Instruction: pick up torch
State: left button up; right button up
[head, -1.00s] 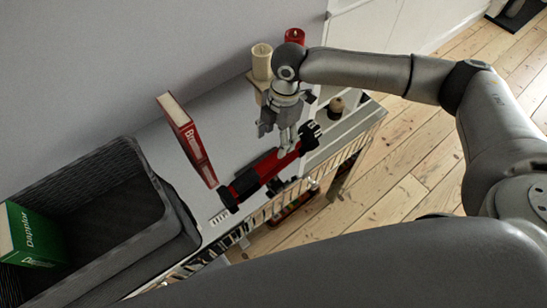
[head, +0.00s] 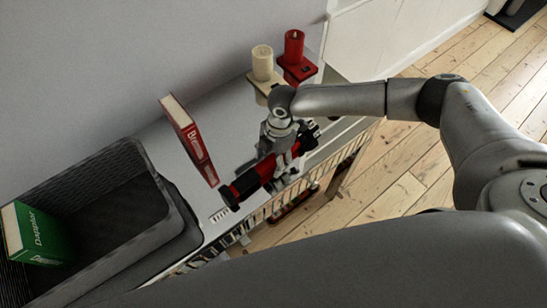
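The torch (head: 264,171), red and black, lies slantwise on the white top of a shelf unit (head: 233,133). Its black ends point to the lower left and upper right. My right gripper (head: 283,162) reaches down onto the torch near its middle, with grey finger parts against or around the red body. The fingertips are partly hidden, so I cannot tell whether they are closed on it. The torch still rests on the surface. My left gripper is not in view.
A red book (head: 189,137) stands left of the torch. A dark grey crate (head: 158,194) holding a green book (head: 39,236) is further left. A cream candle (head: 262,64) and a red candle (head: 293,47) stand behind the gripper. Floorboards (head: 400,195) are clear at right.

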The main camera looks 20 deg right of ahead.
jog(key=c, duration=1.2)
jog(key=shift+r, duration=0.15)
